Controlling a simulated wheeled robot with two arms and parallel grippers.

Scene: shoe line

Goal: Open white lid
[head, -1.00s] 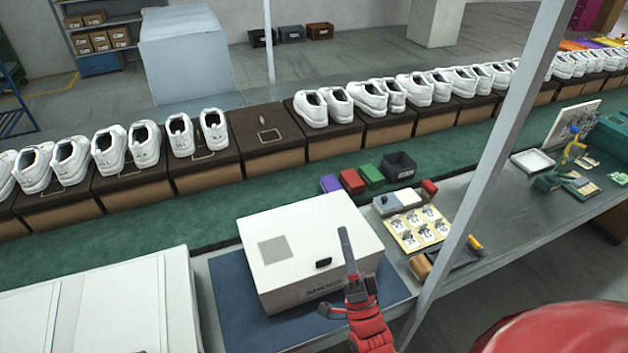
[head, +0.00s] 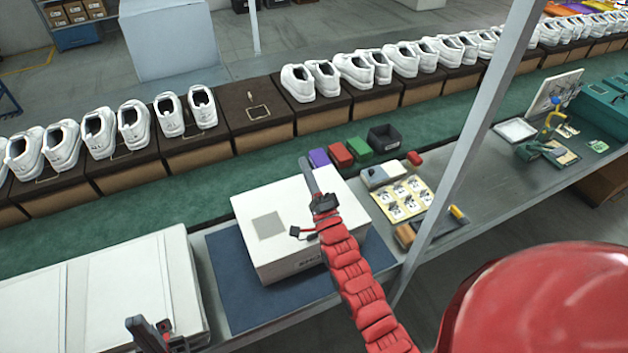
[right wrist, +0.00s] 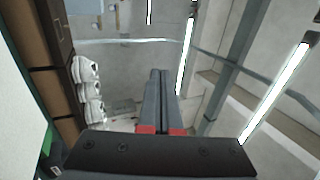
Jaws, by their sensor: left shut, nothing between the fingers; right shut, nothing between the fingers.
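The white shoe box (head: 258,255) with its white lid (head: 262,200) stands on a blue mat (head: 222,275) in the head view. The lid lies flat and closed, with a grey square on top. My right gripper (head: 305,162) is over the right part of the lid, fingers together and pointing toward the conveyor; I cannot tell whether it touches. My right arm hides part of the box's front and right side. The right wrist view shows the fingers (right wrist: 160,73) shut and empty. My left gripper (head: 134,322) is shut at the bottom left, away from the box.
A green conveyor (head: 130,215) with white shoes on dark boxes runs behind. Small coloured blocks (head: 341,154), a dark bin (head: 384,138) and a parts card (head: 405,198) lie right of the box. A grey post (head: 470,140) rises there. Large white panels (head: 110,290) are at left.

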